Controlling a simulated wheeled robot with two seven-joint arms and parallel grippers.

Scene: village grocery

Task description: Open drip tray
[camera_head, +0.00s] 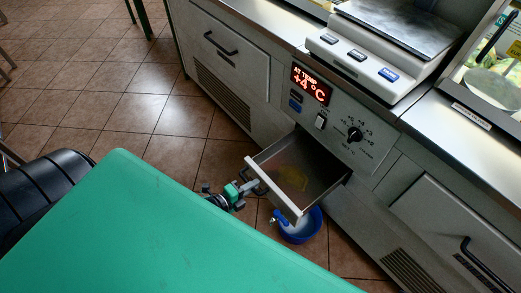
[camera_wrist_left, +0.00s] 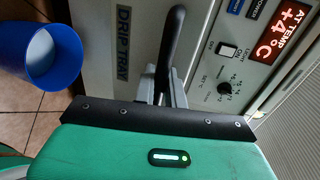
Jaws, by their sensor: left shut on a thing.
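The drip tray (camera_head: 318,180) is a grey metal drawer pulled out from the counter front, below the control panel, with a yellowish patch on its floor. Its light front panel (camera_wrist_left: 122,60) reads "DRIP TRAY" in the left wrist view. A dark bar handle (camera_wrist_left: 172,45) sticks out from that front. My left gripper (camera_head: 248,187) is at the handle, outside the tray front. In the left wrist view its fingers (camera_wrist_left: 163,88) are shut on the handle's end part. My right gripper is not in view.
A blue bucket (camera_head: 300,228) stands on the tiled floor under the tray; it also shows in the left wrist view (camera_wrist_left: 62,58). The control panel (camera_head: 345,125) reads +4°C. A scale (camera_head: 365,60) sits on the counter. Closed drawers flank the tray.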

